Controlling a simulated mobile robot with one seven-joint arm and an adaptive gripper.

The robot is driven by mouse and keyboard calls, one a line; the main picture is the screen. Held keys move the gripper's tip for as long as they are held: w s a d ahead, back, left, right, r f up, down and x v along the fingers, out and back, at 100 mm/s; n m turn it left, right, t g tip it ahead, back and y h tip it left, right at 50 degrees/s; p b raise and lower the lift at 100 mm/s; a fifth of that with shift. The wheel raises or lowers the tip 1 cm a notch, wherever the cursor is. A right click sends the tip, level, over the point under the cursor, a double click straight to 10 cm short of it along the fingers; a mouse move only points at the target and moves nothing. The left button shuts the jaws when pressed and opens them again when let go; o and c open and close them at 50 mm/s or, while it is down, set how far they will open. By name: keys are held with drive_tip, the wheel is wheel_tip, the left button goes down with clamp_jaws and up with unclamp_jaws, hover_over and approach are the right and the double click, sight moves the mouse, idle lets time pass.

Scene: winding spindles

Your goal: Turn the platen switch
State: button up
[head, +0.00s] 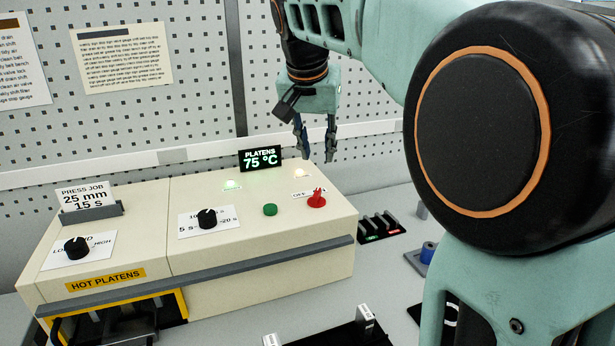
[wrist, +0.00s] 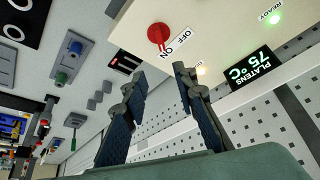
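The platen switch (head: 316,200) is a red knob at the right end of the cream press's top panel, with an OFF/ON label beside it. In the head view only OFF is readable. In the wrist view the red switch (wrist: 159,34) sits near the top, with both words readable; I cannot tell surely which its pointer marks. My gripper (head: 316,155) hangs fingers-down above and behind the switch, apart from it. In the wrist view the gripper's fingers (wrist: 160,75) are spread with nothing between them, and the switch lies beyond their tips.
A display (head: 260,158) reads PLATENS 75 °C. A green READY lamp (head: 231,184) and a warm-white lamp (head: 301,172) are lit. A green button (head: 270,210) is left of the switch; black knobs (head: 207,218) stand farther left. A perforated wall (head: 200,110) is behind.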

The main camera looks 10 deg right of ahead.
sight(317, 192)
drive_tip(key=shift+g, duration=0.3)
drive_tip(key=x, duration=0.3)
drive_tip(key=a+x, duration=0.1)
drive_tip(key=x, duration=0.3)
drive_tip(key=s+b+x, duration=0.1)
drive_tip(key=x, duration=0.3)
drive_tip(key=shift+a+f, duration=0.25)
drive_tip(key=shift+f, duration=0.25)
drive_tip(key=shift+c, duration=0.6)
clamp_jaws()
